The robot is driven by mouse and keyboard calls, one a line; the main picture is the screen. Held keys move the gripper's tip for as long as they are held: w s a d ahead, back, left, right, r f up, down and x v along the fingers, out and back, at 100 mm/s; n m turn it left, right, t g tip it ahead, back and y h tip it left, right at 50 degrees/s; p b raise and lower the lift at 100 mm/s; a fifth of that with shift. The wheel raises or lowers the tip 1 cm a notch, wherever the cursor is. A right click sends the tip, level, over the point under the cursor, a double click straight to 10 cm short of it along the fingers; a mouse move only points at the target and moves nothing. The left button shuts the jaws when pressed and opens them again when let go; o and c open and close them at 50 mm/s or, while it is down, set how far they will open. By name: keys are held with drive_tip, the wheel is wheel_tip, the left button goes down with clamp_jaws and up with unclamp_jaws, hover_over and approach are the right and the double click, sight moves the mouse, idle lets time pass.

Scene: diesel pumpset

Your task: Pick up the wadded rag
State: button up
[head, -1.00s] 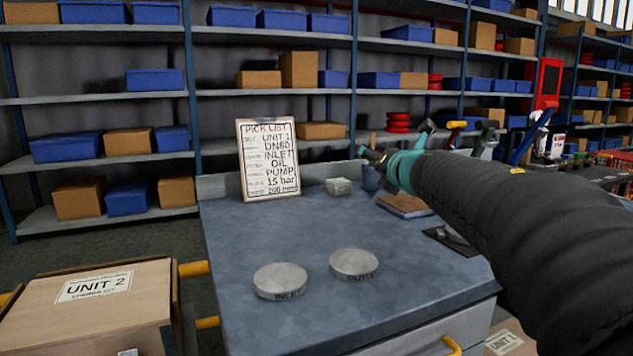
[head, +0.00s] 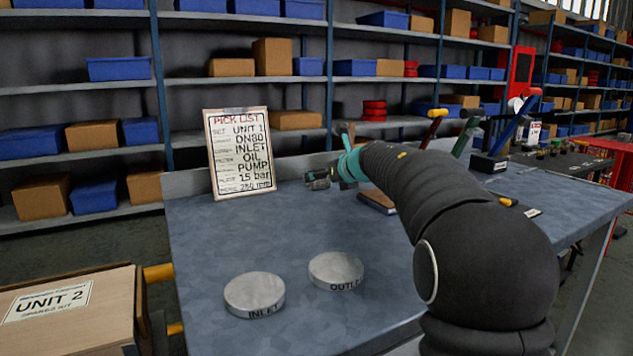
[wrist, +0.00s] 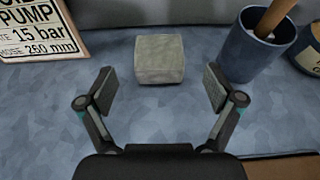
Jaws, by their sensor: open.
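The wadded rag (wrist: 160,59) looks like a squarish, pale grey-beige lump. It sits on the blue-grey bench top (wrist: 140,125) in the upper middle of the wrist view. My gripper (wrist: 160,88) is open and empty. Its two fingers stand left and right of the rag's line, with the rag just beyond the fingertips and apart from them. In the head view my gripper (head: 318,180) is low over the back of the bench, and I cannot make out the rag there behind it.
A blue cup (wrist: 250,50) with a wooden handle in it stands close right of the rag. The pick list board (head: 240,153) leans at the back left. Two grey discs, INLET (head: 254,293) and OUTLET (head: 336,270), lie at the front. A brown block (head: 377,200) lies right of my gripper.

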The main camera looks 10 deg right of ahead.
drive_tip(key=shift+x, duration=2.8)
drive_tip(key=c, duration=1.1)
